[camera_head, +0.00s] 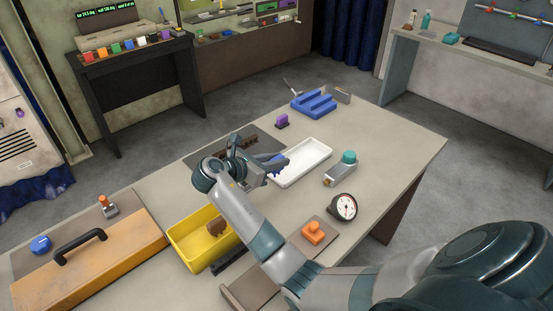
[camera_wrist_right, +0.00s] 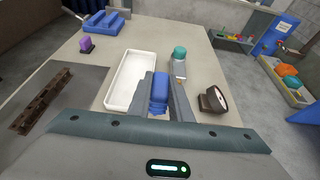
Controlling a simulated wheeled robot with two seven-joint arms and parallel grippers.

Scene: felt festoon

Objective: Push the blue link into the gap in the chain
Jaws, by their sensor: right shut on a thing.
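My right gripper (camera_head: 274,165) is shut on the blue link (camera_wrist_right: 160,92), which sits between its two fingers in the right wrist view. In the head view the blue link (camera_head: 275,157) shows only in part, and the gripper holds it by the white tray's left end. The brown chain (camera_wrist_right: 47,97) lies on a dark mat (camera_wrist_right: 85,90), to the left of the gripper in the wrist view. In the head view the gripper and arm partly cover the chain, and its gap cannot be made out. My left gripper is not in view.
The white tray (camera_head: 304,163) looks empty. A yellow bin (camera_head: 184,248) holding a brown piece stands near my right arm. A teal-topped item (camera_head: 347,158), a dial (camera_head: 344,207), an orange piece (camera_head: 313,232), a purple block (camera_head: 282,121) and a blue rack (camera_head: 313,103) stand around.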

